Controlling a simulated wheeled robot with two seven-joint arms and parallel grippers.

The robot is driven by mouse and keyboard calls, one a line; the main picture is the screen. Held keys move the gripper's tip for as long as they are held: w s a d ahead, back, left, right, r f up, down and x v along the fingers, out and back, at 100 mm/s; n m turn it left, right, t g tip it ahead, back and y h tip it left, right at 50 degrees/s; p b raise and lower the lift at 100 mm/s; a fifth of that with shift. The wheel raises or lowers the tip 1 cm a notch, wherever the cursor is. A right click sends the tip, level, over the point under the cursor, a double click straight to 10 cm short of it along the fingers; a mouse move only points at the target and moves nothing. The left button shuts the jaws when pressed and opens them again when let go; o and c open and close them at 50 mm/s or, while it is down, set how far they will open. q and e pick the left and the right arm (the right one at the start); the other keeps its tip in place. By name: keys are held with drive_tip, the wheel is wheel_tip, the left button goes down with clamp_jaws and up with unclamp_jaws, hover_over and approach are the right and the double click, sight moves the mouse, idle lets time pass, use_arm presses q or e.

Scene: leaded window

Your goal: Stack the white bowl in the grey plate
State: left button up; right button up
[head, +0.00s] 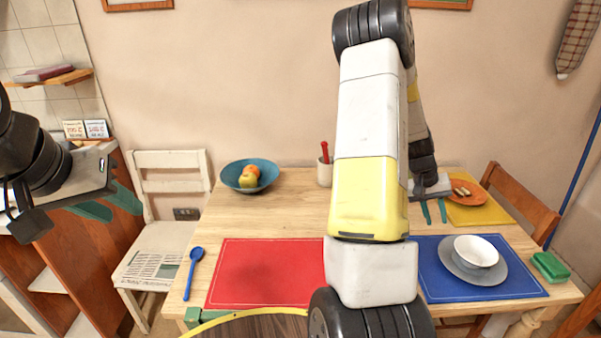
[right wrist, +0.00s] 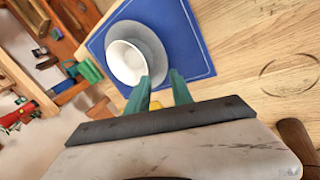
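The white bowl (head: 476,250) sits upright on the grey plate (head: 459,274), a little off its middle, and the plate lies on the blue mat (head: 437,288). The right wrist view also shows the bowl (right wrist: 124,64) over the plate (right wrist: 152,45). My right gripper (head: 434,220) is behind and left of the bowl, above the table, with its fingers apart and nothing between them. In the right wrist view its open fingertips (right wrist: 160,80) appear beside the bowl, apart from it as far as I can tell. My left gripper (head: 112,206) is open and empty, left of the table.
A green sponge (head: 550,266) lies right of the blue mat. An orange plate (head: 468,194) with food stands on a yellow mat (head: 487,214) behind. A red mat (head: 265,272), blue spoon (head: 193,266), blue fruit bowl (head: 236,169) and utensil pot (head: 325,172) are further left.

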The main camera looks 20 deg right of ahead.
drive_tip(key=w+a+r+n+t+y, duration=0.1)
drive_tip(key=w+a+r+t+y, duration=0.15)
drive_tip(key=a+r, duration=0.7)
drive_tip(key=w+a+r+n+t+y, duration=0.25)
drive_tip(key=w+a+r, duration=0.2)
drive_tip(key=a, duration=1.05)
drive_tip(key=s+a+r+n+t, duration=0.1)
drive_tip(key=s+a+r, duration=0.2)
drive_tip(key=a, duration=0.3)
drive_tip(key=s+a+r+n+t+y, duration=0.1)
drive_tip(key=s+a+r, duration=0.3)
drive_tip(key=s+a, duration=0.1)
drive_tip(key=s+a+r+n+t, duration=0.1)
drive_tip(key=s+a+r, duration=0.3)
drive_tip(key=a, duration=0.4)
drive_tip(key=shift+s+n+y, duration=0.25)
drive_tip(key=shift+n+y, duration=0.05)
drive_tip(key=shift+n, duration=0.25)
